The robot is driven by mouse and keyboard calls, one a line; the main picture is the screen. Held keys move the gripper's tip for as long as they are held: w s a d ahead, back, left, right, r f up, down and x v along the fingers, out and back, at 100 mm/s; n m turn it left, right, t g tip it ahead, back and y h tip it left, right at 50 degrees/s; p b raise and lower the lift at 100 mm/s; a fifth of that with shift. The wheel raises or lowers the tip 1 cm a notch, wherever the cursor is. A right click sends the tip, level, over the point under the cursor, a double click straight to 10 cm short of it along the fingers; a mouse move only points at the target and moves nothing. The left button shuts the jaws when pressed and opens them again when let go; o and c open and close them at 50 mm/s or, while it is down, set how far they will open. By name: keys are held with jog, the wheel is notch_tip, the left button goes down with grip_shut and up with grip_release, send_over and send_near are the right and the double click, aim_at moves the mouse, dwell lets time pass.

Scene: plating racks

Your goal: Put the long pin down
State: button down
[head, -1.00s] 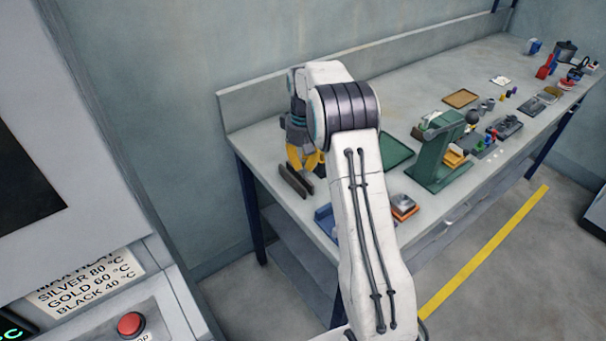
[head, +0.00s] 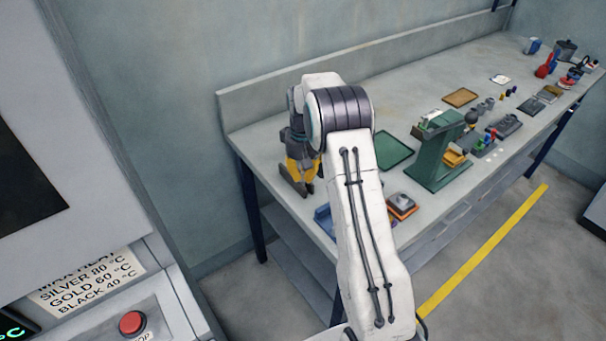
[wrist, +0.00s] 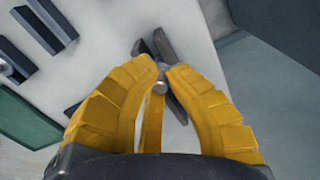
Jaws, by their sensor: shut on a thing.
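My gripper (wrist: 162,72) has yellow fingers and is shut on the long pin. In the wrist view one round grey end of the pin (wrist: 160,88) shows between the fingers; the rest is hidden. In the head view my gripper (head: 303,178) points down at the near left end of the bench, close over a pair of dark upright slats (head: 289,182). The slats also show just past the fingertips in the wrist view (wrist: 165,46). I cannot tell whether the pin touches them.
The grey bench (head: 262,152) has a raised back edge. A green tray (head: 396,151) and a green stand (head: 440,160) are to the right of my arm. A blue item (head: 323,218) and an orange-grey block (head: 401,206) lie near the front edge.

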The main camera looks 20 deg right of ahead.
jog(key=shift+f, duration=0.2)
jog(key=c, duration=1.4)
grip_release()
jog(key=shift+r, duration=0.1)
